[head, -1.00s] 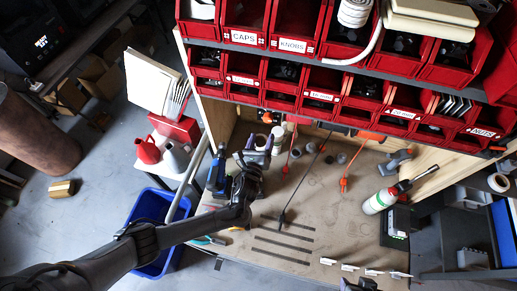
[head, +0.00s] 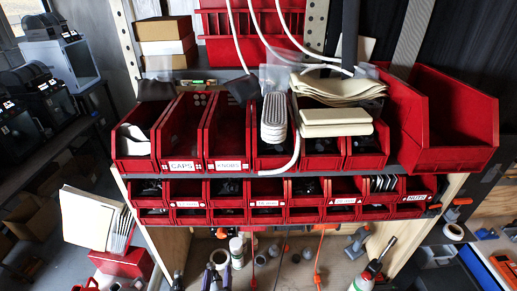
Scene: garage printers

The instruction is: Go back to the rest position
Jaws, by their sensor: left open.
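Neither of my grippers can be made out in the head view now. No arm of mine shows clearly over the bench (head: 275,277), whose front part lies below the picture's lower edge. Whether my left gripper is still over the bench is hidden from me.
A rack of red bins (head: 228,135) fills the middle, with smaller labelled bins below. Cream pads (head: 335,122) and a white coiled cable (head: 273,118) lie on it. Bottles and clamps stand on the bench. Printers (head: 30,95) stand at far left, a red box (head: 122,263) at lower left.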

